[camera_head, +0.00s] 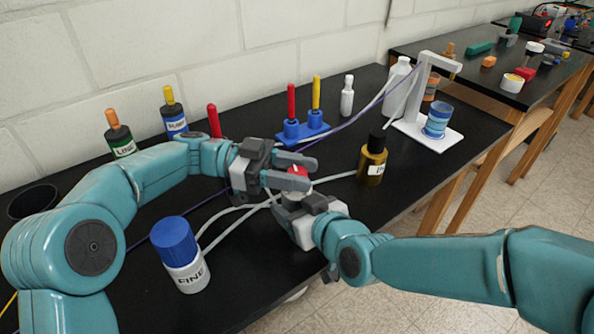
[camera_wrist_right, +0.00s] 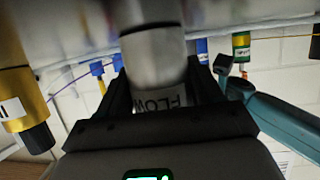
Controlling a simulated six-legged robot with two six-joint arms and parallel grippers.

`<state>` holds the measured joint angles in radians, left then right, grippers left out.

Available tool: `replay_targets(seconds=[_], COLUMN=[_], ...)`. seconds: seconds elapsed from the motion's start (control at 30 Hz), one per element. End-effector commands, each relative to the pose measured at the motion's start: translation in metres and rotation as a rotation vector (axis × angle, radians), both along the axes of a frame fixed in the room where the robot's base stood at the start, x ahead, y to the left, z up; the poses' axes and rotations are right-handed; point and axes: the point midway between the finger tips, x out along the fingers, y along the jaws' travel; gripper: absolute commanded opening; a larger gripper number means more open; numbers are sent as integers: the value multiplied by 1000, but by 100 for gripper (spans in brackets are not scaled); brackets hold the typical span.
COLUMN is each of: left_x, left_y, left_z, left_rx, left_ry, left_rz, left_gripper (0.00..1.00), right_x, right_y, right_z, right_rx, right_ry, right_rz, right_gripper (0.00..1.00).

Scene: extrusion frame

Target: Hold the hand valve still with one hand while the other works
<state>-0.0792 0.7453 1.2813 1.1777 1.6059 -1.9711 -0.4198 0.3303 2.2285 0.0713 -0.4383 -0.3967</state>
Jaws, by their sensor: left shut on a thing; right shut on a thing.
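The hand valve has a red knob (camera_head: 298,171) on top of a pale body that my grippers mostly hide. In the right wrist view its metallic cylinder (camera_wrist_right: 153,55) carries a white label (camera_wrist_right: 162,99) reading "FLOW". My left gripper (camera_head: 304,173) comes in from above left, with its fingers on either side of the red knob, shut on it. My right gripper (camera_head: 296,204) is lower and shut on the valve body. In the right wrist view the cylinder sits between its dark fingers. The exact finger contacts are hidden.
Pale tubes (camera_head: 225,215) run across the black bench (camera_head: 245,285) to the valve. A blue-capped bottle (camera_head: 180,255) stands front left, a gold bottle (camera_head: 372,160) to the right. Behind are a blue rack (camera_head: 303,131), several bottles and a white stand (camera_head: 428,90). The bench's front edge is close.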

Motion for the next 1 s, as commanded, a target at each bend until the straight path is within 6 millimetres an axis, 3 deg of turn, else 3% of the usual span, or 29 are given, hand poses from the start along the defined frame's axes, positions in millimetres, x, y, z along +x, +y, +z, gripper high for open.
replay_targets(seconds=[0.2,0.6,0.63,0.67,0.7,1.0], left_x=[1,0,0,0,0,0], left_y=[0,1,1,1,1,0], left_z=[0,0,0,0,0,3], left_rx=[0,2,2,2,2,2], left_ry=[-1,-1,-1,-1,-1,-1], left_rz=[-130,-157,-156,-156,-156,-155], left_gripper=[11,11,48,57,62,62], right_x=[0,0,0,0,0,0], right_y=[0,0,0,0,0,0], right_z=[-1,-1,-1,-1,-1,-1], right_rx=[-1,-1,-1,-1,-1,-1], right_ry=[2,3,3,3,3,3], right_rz=[1,1,1,1,1,1], right_gripper=[30,30,30,30,30,30])
